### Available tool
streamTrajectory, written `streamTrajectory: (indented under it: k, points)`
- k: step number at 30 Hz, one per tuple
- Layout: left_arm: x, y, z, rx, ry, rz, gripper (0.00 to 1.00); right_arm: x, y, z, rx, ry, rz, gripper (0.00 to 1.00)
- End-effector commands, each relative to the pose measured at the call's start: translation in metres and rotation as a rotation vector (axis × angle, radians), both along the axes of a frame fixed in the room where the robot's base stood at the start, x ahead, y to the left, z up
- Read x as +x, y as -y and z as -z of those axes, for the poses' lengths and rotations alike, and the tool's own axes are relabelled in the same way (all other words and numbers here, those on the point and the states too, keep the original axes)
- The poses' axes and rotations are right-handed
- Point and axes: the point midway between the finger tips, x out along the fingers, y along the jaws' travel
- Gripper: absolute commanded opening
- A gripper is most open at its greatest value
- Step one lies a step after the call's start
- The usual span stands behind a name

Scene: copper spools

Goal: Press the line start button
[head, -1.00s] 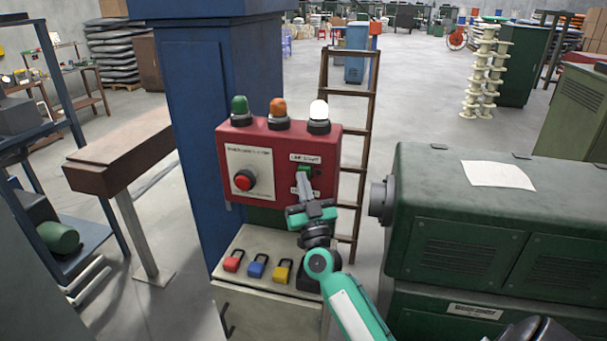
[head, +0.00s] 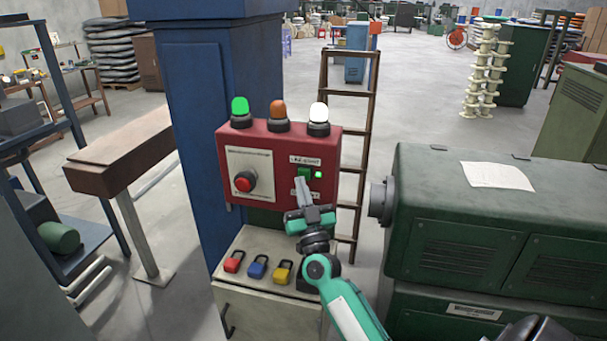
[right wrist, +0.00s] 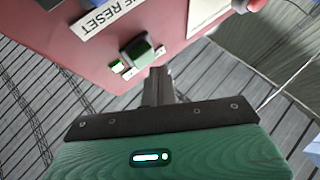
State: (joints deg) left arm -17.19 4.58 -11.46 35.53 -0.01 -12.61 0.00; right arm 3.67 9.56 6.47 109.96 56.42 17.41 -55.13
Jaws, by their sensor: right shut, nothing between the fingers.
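The red control box (head: 262,152) hangs on the blue column. In the right wrist view the green button (right wrist: 140,49) and the lit lamp (right wrist: 117,66) are close ahead of the fingers. My right gripper (head: 299,182) is shut and empty, its tips just below the button and seemingly apart from it. Its fingers (right wrist: 158,84) also show in the wrist view. A lower label is partly hidden by the fingers. My left gripper is out of view.
A red mushroom button (head: 244,182) is on the box's left plate. Green (head: 240,108), orange (head: 278,109) and white (head: 318,113) beacons stand on top; green and white glow. Padlocks (head: 257,266) lie on the cabinet below. A green machine (head: 455,230) stands right.

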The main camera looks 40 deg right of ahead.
Motion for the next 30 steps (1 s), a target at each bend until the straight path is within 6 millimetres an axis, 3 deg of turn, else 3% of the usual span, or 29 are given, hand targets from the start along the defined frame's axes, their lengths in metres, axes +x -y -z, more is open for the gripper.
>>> streamTrajectory:
  k: [11, 24, 30]
  points:
    - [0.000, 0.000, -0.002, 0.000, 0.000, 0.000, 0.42, -0.003, -0.003, 0.000, -0.001, 0.000, 0.001, 0.00]
    - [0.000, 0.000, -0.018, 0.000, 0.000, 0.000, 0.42, -0.029, -0.034, -0.001, 0.001, -0.001, -0.001, 0.00]
    - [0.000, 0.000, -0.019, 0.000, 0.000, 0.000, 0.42, -0.034, -0.039, 0.000, -0.001, 0.001, 0.001, 0.00]
